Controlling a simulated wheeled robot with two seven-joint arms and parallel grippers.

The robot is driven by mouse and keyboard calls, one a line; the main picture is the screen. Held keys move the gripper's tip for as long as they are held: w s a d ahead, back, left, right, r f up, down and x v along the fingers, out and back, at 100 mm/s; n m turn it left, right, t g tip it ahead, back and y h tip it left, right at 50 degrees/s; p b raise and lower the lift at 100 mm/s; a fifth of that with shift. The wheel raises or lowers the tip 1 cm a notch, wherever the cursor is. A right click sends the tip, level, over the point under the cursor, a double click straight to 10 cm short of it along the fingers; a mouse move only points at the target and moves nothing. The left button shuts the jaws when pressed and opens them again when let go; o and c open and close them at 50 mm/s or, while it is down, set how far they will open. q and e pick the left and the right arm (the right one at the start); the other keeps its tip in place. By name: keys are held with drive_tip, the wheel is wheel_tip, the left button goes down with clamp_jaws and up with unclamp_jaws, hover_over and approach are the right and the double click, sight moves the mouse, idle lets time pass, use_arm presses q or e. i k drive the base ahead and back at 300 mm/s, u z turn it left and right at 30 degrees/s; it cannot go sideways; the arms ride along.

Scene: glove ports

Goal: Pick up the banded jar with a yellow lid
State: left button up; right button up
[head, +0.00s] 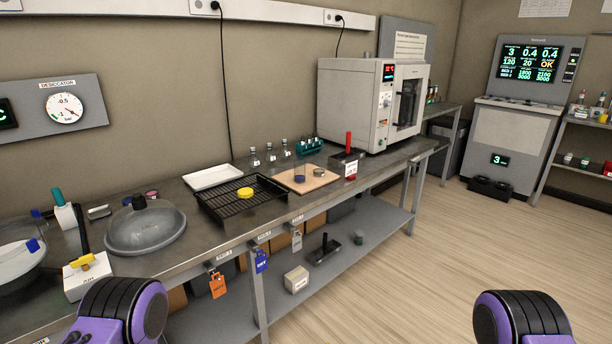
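No banded jar can be made out clearly. A round yellow piece (245,193), like a lid, lies on a black wire rack over a tray (222,209) on the bench. I cannot tell whether a jar body is under it. A clear jar with a blue part at its base (299,173) stands on a tan board (284,184) to the right of the rack, beside a small grey round piece (319,174). Both of my grippers are out of view; only purple and black links of my arms show at the bottom edge.
The bench holds a glass dome (145,229), a white box with a yellow handle (87,275), a white tray (212,176), several small bottles and a large grey instrument (350,103). Tags hang from the front edge. Open wooden floor (440,240) lies to the right.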

sight(300, 172)
drive_tip(key=z, duration=0.35)
drive_tip(key=i, duration=0.5)
drive_tip(key=z, duration=0.55)
drive_tip(key=i, duration=0.9)
drive_tip(key=u, duration=0.75)
drive_tip(key=i, duration=0.55)
drive_tip(key=u, duration=0.5)
